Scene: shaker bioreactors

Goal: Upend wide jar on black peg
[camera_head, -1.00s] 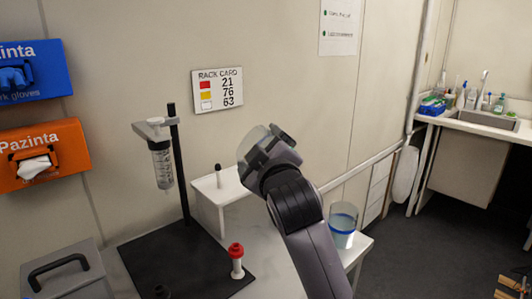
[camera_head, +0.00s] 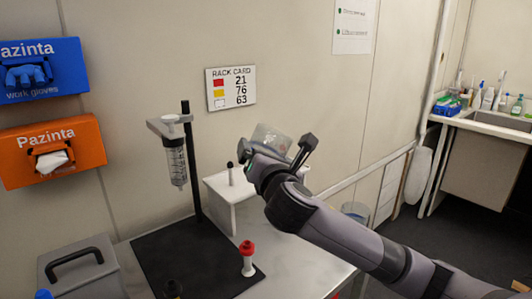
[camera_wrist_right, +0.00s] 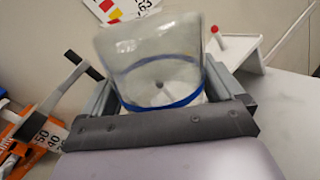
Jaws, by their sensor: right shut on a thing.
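My right gripper (camera_head: 287,160) is shut on a clear wide jar (camera_head: 270,138), held raised and tilted in front of the wall. The jar, with a blue band (camera_wrist_right: 185,101), also shows between the fingers in the right wrist view (camera_wrist_right: 150,50). I cannot tell which end is open. A black-topped peg (camera_head: 230,174) stands upright on the white stand (camera_head: 222,208), left of and below the jar, apart from it. A red-topped white peg (camera_head: 248,258) stands on the black mat (camera_head: 200,262). My left gripper is out of view.
A black post (camera_head: 190,150) holds a clear graduated tube (camera_head: 176,165) left of the stand. A second clear vessel (camera_head: 355,211) stands behind my right arm. A grey box (camera_head: 85,272) is front left. A red-tipped peg (camera_wrist_right: 214,30) shows in the wrist view.

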